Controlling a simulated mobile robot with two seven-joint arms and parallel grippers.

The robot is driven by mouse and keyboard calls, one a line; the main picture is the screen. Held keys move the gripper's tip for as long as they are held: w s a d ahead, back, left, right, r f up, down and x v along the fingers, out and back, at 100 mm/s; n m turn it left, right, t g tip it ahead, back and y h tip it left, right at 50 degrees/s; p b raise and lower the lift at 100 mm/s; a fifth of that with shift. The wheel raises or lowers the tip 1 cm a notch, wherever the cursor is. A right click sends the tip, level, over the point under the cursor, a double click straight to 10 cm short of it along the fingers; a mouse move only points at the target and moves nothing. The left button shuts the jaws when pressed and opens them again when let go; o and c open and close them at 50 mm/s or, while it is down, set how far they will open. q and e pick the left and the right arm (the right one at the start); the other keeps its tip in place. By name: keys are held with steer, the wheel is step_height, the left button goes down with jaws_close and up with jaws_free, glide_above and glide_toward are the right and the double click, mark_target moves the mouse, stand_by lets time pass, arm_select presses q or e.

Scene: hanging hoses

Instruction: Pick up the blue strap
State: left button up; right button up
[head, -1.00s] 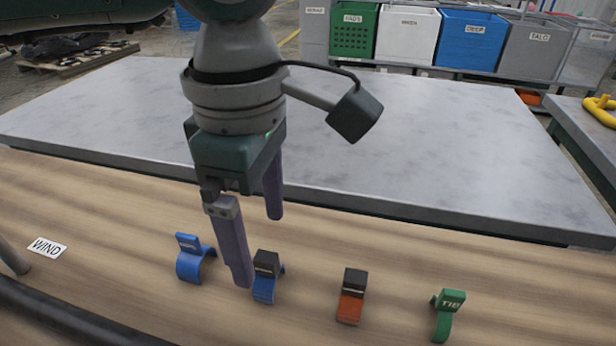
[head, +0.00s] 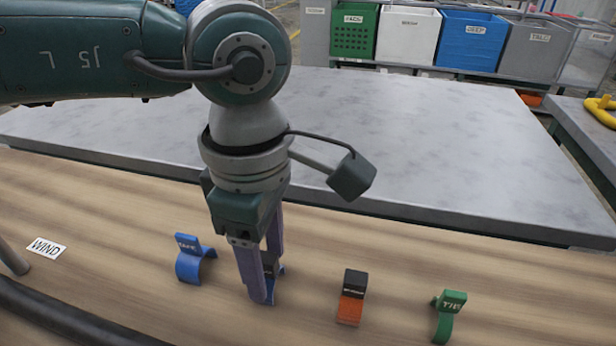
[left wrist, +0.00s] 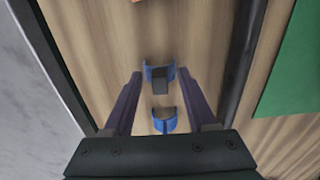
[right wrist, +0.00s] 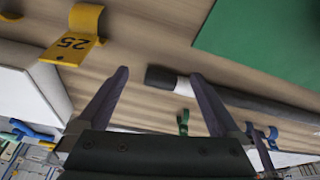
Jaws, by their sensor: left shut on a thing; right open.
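The blue strap (head: 277,273) with a black block on top stands on the wooden table, mostly hidden behind my left fingers in the head view. My left gripper (head: 267,285) points down and is shut on it. In the left wrist view the blue strap (left wrist: 160,75) lies between the two fingertips. Another blue clip, with lettering (head: 190,262), stands apart to the left; it also shows in the left wrist view (left wrist: 165,122). My right gripper (right wrist: 158,75) is open and empty in the right wrist view; it is outside the head view.
An orange clip with a black top (head: 351,300) and a green clip (head: 449,315) stand to the right. A WIND label (head: 46,248) and a dark hose (head: 60,318) lie left. A grey table (head: 430,150) is behind. The right wrist view shows a yellow clip (right wrist: 78,35).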

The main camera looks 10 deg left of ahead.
mark_target(265, 257)
arm_select(q)
steer(key=c, duration=0.6)
steer(key=shift+c, duration=0.2)
step_height(265, 257, up, 20)
steer(key=p, duration=0.1)
steer(key=o, duration=0.8)
jaws_close()
